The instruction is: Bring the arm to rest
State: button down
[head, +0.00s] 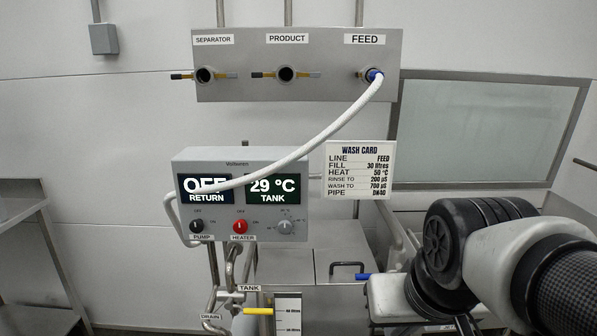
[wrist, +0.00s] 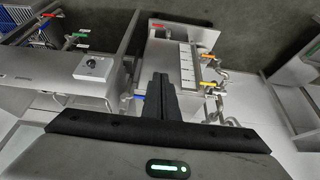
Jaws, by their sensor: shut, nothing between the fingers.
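My gripper (wrist: 158,82) points ahead over the wash equipment in the wrist view. Its two dark fingers are together with nothing between them. In the head view my arm (head: 550,270) reaches in from the lower right, its dark joint in front of the lower equipment. The gripper's fingers cannot be made out there. In the wrist view a light tank section with a level scale (wrist: 188,68) lies just right of the fingers, and a grey box with a knob (wrist: 92,68) lies to the left. The fingers appear apart from both.
A white hose (head: 335,122) runs from the FEED port (head: 372,75) down across the control box (head: 240,160), which reads OFF and 29 °C. The wash card (head: 359,170) hangs beside it. A metal table (head: 35,210) stands at the left. A blue handle (head: 363,277) is near my arm.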

jog(key=s+r+p, duration=0.3)
jog(key=r+p, duration=1.7)
jog(key=r, duration=0.1)
jog(key=shift+a, duration=0.1)
